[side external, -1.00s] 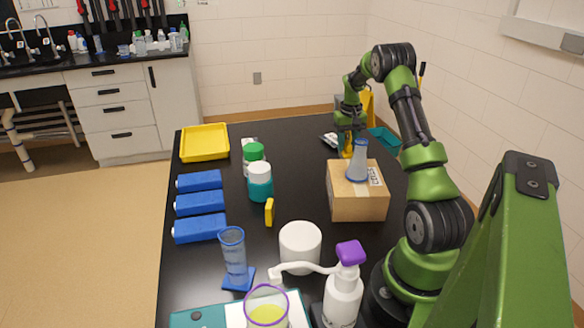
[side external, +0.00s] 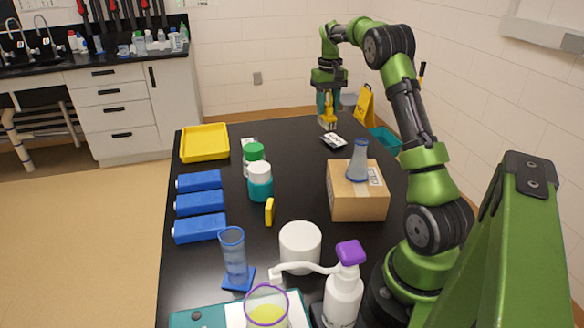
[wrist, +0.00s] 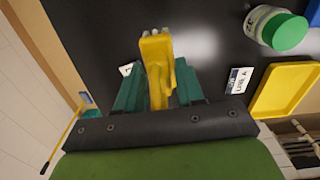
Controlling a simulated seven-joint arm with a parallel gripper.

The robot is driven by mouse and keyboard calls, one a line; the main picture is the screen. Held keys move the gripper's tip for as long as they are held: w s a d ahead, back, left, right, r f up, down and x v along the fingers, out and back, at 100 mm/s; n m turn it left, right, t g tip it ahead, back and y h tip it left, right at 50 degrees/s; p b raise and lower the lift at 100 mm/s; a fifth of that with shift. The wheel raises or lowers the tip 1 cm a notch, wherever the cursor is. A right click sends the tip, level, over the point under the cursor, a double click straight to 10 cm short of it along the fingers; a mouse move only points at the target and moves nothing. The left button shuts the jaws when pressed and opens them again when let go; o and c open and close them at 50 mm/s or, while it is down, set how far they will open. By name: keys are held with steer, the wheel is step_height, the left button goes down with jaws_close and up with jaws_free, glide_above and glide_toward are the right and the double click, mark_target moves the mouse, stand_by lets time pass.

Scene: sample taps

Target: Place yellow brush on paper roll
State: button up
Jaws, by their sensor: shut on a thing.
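My gripper (side external: 327,108) is at the far end of the black table, pointing down. It is shut on the yellow brush (side external: 330,116). In the wrist view the brush (wrist: 156,62) sits between the two teal fingers of my gripper (wrist: 158,90), reaching out past their tips. The paper roll (side external: 300,243) is a plain white cylinder standing upright near the front of the table. It is far from my gripper, with nothing on top of it.
A cardboard box (side external: 357,204) with a blue-grey flask (side external: 358,162) on it stands at right. A small yellow block (side external: 269,212), bottles and a blue cylinder (side external: 234,254) surround the roll. A white pump bottle (side external: 343,297) stands close in front. A yellow tray (side external: 205,157) is far left.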

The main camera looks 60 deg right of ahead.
steer(key=w+a+r+n, duration=0.1)
steer(key=a, duration=0.3)
steer(key=w+a+r+n, duration=0.1)
steer(key=a+r, duration=0.1)
steer(key=a, duration=0.3)
steer(key=w+a+r+n, duration=0.1)
steer(key=a+r, duration=0.1)
steer(key=a, duration=0.2)
steer(key=shift+w+a+r+n, duration=0.1)
steer(key=shift+w+a+n, duration=0.25)
steer(key=shift+a+n, duration=0.05)
jaws_close()
steer(key=n, duration=1.3)
glide_above(301, 235)
step_height(301, 235, down, 3)
step_height(301, 235, down, 7)
steer(key=shift+f, duration=0.2)
steer(key=o, duration=0.8)
jaws_free()
steer(key=shift+f, duration=0.15)
steer(key=shift+c, duration=0.2)
